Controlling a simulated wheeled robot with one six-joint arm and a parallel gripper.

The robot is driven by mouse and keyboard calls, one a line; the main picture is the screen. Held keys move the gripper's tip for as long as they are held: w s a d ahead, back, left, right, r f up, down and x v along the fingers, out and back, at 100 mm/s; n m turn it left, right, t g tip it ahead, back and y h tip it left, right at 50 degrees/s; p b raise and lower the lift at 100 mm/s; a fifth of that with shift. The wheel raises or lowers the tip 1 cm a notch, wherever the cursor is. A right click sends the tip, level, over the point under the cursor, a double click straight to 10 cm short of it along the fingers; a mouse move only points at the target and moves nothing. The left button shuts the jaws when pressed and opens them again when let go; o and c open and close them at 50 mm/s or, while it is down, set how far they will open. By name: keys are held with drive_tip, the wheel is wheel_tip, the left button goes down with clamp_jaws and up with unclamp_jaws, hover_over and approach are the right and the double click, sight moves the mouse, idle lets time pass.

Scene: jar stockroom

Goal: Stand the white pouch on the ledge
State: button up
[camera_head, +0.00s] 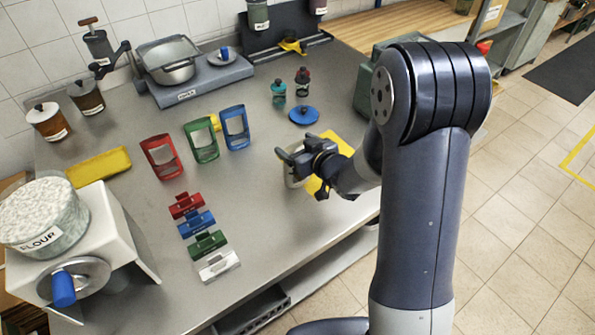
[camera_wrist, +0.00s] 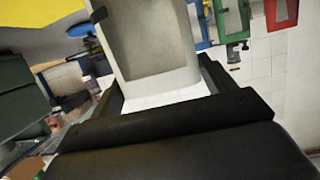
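The white pouch, with a grey window, fills the upper middle of the wrist view (camera_wrist: 190,45) between the two dark fingers of my gripper (camera_wrist: 165,98). The fingers appear closed on its sides. In the head view my gripper (camera_head: 300,158) is low over the table, and only a pale edge of the pouch (camera_head: 292,178) shows, mostly hidden by the gripper. I cannot tell if its bottom touches the table. A low grey raised platform (camera_head: 215,84) at the back could be the ledge, but I cannot tell for sure.
Red (camera_head: 161,157), green (camera_head: 203,140) and blue (camera_head: 235,128) windowed pouches stand left of my gripper. A yellow mat (camera_head: 340,150) lies beside it. Several small coloured blocks (camera_head: 204,243) form a row in front. A blue disc (camera_head: 304,115) and small bottles stand behind.

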drive_tip(key=c, duration=1)
